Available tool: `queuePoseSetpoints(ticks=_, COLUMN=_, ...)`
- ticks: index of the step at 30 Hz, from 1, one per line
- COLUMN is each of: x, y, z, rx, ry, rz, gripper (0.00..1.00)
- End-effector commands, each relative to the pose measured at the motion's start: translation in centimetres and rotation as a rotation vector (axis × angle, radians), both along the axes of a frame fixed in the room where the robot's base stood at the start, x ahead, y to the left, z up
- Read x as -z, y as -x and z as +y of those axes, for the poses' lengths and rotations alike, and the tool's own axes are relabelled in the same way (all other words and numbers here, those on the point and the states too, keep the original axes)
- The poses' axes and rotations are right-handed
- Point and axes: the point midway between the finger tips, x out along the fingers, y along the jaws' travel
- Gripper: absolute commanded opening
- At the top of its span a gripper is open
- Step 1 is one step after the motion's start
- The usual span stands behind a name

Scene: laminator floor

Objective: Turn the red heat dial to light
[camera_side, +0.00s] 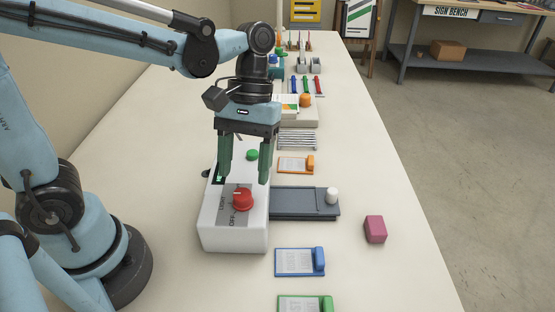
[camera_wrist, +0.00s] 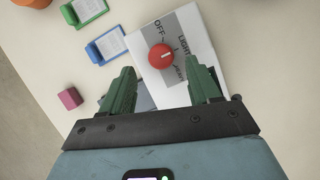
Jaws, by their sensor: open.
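The red heat dial (camera_side: 243,199) sits on the top of a white laminator (camera_side: 234,240), on a grey label panel. The words OFF and LIGHT are beside it, and the dial shows again in the wrist view (camera_wrist: 162,56).
A green button (camera_side: 252,155) is behind the dial. A dark grey tray (camera_side: 290,204) with a white knob (camera_side: 331,195) adjoins the laminator's right. Blue (camera_side: 294,262), green (camera_side: 300,303) and orange (camera_side: 292,165) clipped cards and a pink block (camera_side: 375,229) lie around. The right table edge is mostly clear.

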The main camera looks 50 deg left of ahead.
Motion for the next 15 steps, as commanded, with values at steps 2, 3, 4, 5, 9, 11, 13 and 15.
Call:
queuePoseSetpoints(ticks=2, x=-1.4, y=-0.5, z=0.3, rx=-0.003, ry=-0.001, rz=0.001, gripper=0.61)
queuePoseSetpoints(ticks=3, x=-2.0, y=-0.7, z=0.4, rx=-0.003, ry=-0.001, rz=0.001, gripper=0.61)
queuePoseSetpoints(ticks=4, x=-2.5, y=-0.9, z=0.5, rx=-0.003, ry=-0.001, rz=0.001, gripper=0.61)
queuePoseSetpoints(ticks=5, x=-3.0, y=-1.0, z=0.6, rx=-0.002, ry=-0.001, rz=0.0, gripper=0.61)
queuePoseSetpoints(ticks=9, x=-5.0, y=-1.8, z=1.1, rx=-0.002, ry=-0.001, rz=0.0, gripper=0.61)
queuePoseSetpoints(ticks=11, x=-5.7, y=-2.0, z=1.2, rx=-0.001, ry=-0.001, rz=0.001, gripper=0.61)
queuePoseSetpoints(ticks=13, x=-6.3, y=-2.3, z=1.4, rx=-0.001, ry=-0.001, rz=0.001, gripper=0.61)
queuePoseSetpoints(ticks=15, x=-6.8, y=-2.4, z=1.4, rx=-0.001, ry=-0.001, rz=0.001, gripper=0.61)
